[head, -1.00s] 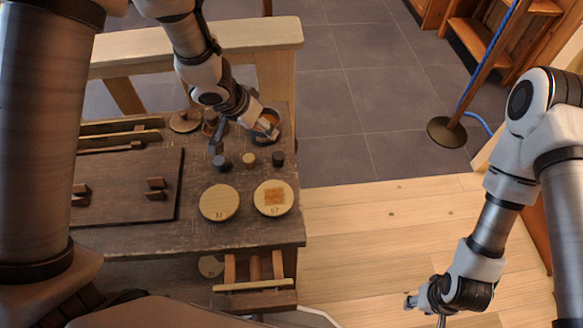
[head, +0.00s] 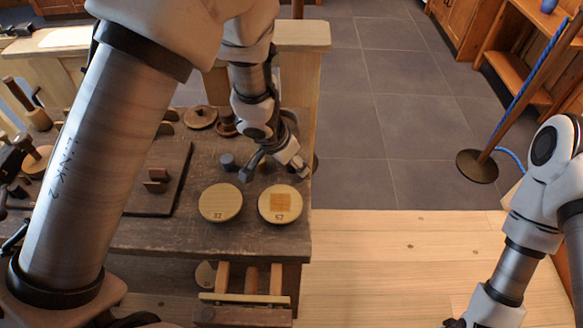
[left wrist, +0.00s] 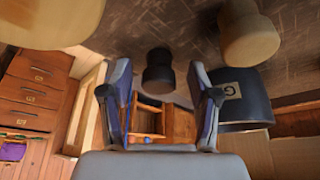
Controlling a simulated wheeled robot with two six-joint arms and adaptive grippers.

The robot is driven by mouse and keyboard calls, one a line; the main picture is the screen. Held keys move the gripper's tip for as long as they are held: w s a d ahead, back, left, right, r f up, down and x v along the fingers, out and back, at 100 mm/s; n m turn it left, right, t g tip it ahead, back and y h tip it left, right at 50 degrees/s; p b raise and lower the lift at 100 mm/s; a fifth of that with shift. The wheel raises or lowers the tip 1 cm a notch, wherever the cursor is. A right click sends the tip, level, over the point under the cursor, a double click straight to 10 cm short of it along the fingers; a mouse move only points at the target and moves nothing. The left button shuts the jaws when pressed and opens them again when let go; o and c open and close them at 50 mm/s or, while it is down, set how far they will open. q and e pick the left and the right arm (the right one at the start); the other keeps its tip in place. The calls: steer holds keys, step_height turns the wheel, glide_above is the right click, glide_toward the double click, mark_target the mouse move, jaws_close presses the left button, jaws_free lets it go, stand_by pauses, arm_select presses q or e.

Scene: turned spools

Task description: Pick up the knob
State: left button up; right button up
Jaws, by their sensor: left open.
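A small dark knob (left wrist: 158,72) with a round head stands on the table, seen between and beyond my left fingers in the left wrist view. Another dark knob (head: 227,161) shows in the head view, left of my left gripper. My left gripper (head: 272,170) is open, pointing down over the table near the row of small knobs, with nothing held. Only a sliver of my right gripper (head: 452,323) shows at the bottom edge; its fingers cannot be made out.
Two pale discs, marked 32 (head: 220,203) and 57 (head: 280,218), lie at the table's front. A dark container (left wrist: 245,112) with a G label is close to my right-hand finger in the wrist view. A dark board (head: 178,165) lies left. Open floor lies right.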

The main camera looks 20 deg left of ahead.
arm_select(q)
steer(key=shift+r, duration=0.15)
steer(key=shift+c, duration=1.4)
steer(key=c, duration=0.7)
steer(key=shift+o, duration=0.2)
